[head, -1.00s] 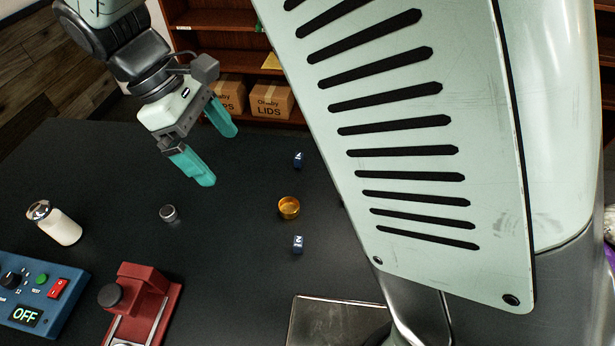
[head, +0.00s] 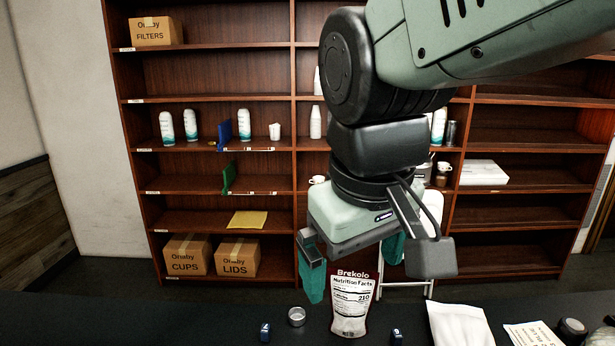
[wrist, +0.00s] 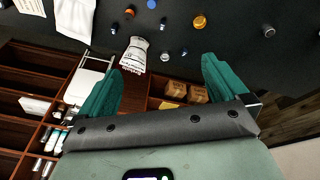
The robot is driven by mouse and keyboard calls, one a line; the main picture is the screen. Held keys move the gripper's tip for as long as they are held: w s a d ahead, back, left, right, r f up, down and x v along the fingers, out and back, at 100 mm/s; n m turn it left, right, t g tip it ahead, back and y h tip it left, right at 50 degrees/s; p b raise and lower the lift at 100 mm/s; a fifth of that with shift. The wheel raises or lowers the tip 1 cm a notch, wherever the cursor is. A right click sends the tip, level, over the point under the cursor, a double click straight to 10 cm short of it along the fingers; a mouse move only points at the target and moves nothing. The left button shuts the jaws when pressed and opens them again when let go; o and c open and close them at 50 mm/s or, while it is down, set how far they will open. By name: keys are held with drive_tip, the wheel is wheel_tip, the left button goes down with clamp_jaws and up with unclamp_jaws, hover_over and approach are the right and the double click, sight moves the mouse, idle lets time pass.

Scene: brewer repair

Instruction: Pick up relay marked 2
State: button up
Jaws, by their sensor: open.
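Two small dark blue blocks that look like relays show at the bottom of the head view, one left (head: 265,332) and one right (head: 397,337). Each has a light mark, but I cannot read which is 2. Small dark blue blocks also show in the wrist view, one near the top (wrist: 163,22) and one lower right of it (wrist: 184,52); no mark is legible there. My gripper (head: 352,284) has its teal fingers spread and empty, above the table. In the wrist view, the open gap (wrist: 164,68) has no relay between the fingertips.
A Brekolo bag (head: 351,303) stands on the dark table (head: 190,315), near my gripper in the head view. A white bag (head: 460,325) lies right. Shelves (head: 215,210) stand behind.

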drive_tip(key=s+d+m+t, duration=0.2)
drive_tip(key=s+d+m, duration=0.2)
drive_tip(key=s+d, duration=0.1)
drive_tip(key=shift+d+r+m+t, duration=0.2)
drive_tip(key=shift+d+m+t, duration=0.1)
drive_tip(key=shift+d+m, duration=0.15)
drive_tip(key=shift+s, duration=0.1)
drive_tip(key=c, duration=0.7)
drive_tip(key=w+a+f+m+g+y, duration=0.2)
drive_tip(key=f+m, duration=0.4)
drive_tip(key=f, duration=0.7)
drive_tip(key=w+a+f+m+g+y, duration=0.2)
drive_tip(key=a+f+m+y, duration=0.3)
drive_tip(key=f, duration=0.8)
drive_tip(key=w+a+f+m+g+y, duration=0.1)
drive_tip(key=f+m+y, duration=0.5)
drive_tip(key=f, duration=0.7)
drive_tip(key=shift+w+a+f+m+g, duration=0.2)
drive_tip(key=shift+w+a+m, duration=0.1)
drive_tip(key=shift+w+a, duration=0.25)
drive_tip(key=shift+w+a+f+m+g, duration=0.2)
drive_tip(key=shift+w+a+m, duration=0.1)
drive_tip(key=shift+a, duration=0.4)
drive_tip(key=shift+a+f, duration=0.3)
drive_tip(key=x, duration=1)
drive_tip(key=shift+w+a+r, duration=0.1)
drive_tip(key=shift+w+r, duration=0.05)
